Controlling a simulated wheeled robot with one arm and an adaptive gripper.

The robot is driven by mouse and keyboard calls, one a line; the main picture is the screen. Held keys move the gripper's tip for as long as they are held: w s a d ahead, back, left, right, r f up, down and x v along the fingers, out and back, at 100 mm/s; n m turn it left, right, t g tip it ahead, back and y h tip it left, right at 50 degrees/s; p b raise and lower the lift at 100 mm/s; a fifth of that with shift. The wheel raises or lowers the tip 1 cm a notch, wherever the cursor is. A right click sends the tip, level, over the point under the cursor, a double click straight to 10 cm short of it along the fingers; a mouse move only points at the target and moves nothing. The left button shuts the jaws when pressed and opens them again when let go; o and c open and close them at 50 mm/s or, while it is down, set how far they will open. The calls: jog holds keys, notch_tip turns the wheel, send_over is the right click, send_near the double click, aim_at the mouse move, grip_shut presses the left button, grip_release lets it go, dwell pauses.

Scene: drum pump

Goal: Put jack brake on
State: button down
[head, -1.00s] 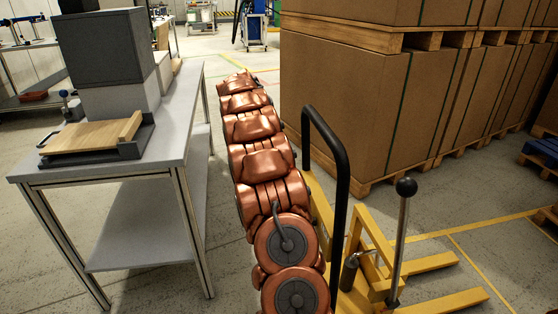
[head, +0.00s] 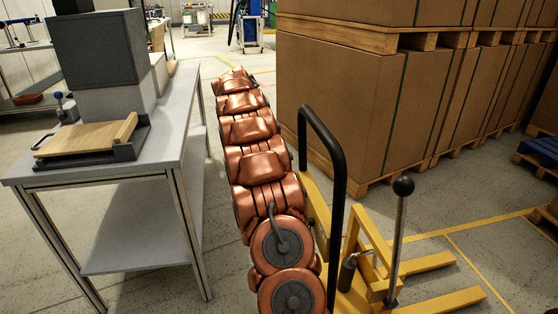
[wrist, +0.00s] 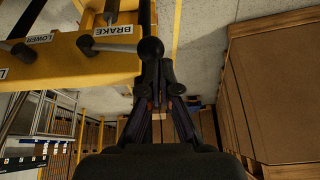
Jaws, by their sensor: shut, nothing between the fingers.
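The yellow jack (head: 440,300) stands at the lower right of the head view, with a black hoop handle (head: 338,165) and an upright lever (head: 397,235) with a black ball knob. In the wrist view its yellow body (wrist: 60,65) fills the upper left, with a BRAKE label (wrist: 113,30) and a LOWER label (wrist: 40,38). The head view does not show my gripper.
A grey table (head: 165,150) with a wooden board (head: 85,137) and grey boxes stands at left. Large cartons (head: 340,95) on pallets stand behind the jack and at right in the wrist view (wrist: 275,90). Floor is open between table and cartons.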

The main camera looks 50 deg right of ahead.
jog(key=w+r+p, duration=0.7)
jog(key=r+p, duration=0.1)
jog(key=p, duration=0.1)
jog(key=shift+w+d+r+p, duration=0.3)
jog(key=shift+w+d+r, duration=0.05)
dwell(0.6)
jog(key=shift+f, duration=0.1)
jog(key=shift+w, duration=0.1)
dwell(0.6)
